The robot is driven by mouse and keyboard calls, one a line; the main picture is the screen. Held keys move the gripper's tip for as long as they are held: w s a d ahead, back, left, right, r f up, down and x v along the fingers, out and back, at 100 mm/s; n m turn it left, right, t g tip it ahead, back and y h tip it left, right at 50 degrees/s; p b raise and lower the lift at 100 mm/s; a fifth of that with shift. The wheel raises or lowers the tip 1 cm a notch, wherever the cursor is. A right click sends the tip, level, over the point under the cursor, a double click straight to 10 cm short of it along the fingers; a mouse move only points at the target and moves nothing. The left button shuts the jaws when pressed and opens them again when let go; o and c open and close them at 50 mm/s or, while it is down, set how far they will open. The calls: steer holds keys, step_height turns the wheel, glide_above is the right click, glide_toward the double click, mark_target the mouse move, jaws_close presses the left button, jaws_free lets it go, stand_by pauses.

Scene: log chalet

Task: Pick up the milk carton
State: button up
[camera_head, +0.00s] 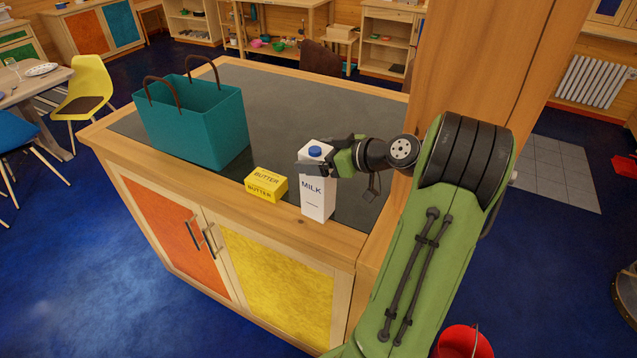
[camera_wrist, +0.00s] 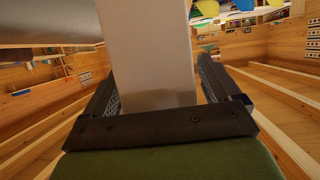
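The milk carton (camera_head: 318,200) is white with a blue cap and the word MILK. It stands upright on the dark counter top, near the front right edge. My gripper (camera_head: 314,165) comes from the right, level with the carton's upper part, with its fingers around it. In the wrist view the pale carton (camera_wrist: 155,65) lies between the two fingers of my gripper (camera_wrist: 158,75). The fingers are spread; a narrow gap shows beside the right one, and the left one is at or very close to the carton.
A yellow butter box (camera_head: 266,185) sits just left of the carton. A teal bag (camera_head: 195,120) with brown handles stands further left on the counter (camera_head: 290,100). A wooden post (camera_head: 470,60) rises close to my arm on the right. The counter behind the carton is clear.

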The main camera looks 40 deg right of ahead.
jaws_close()
stand_by(0.3)
steer(key=shift+w+r, duration=0.1)
steer(key=shift+r, duration=0.05)
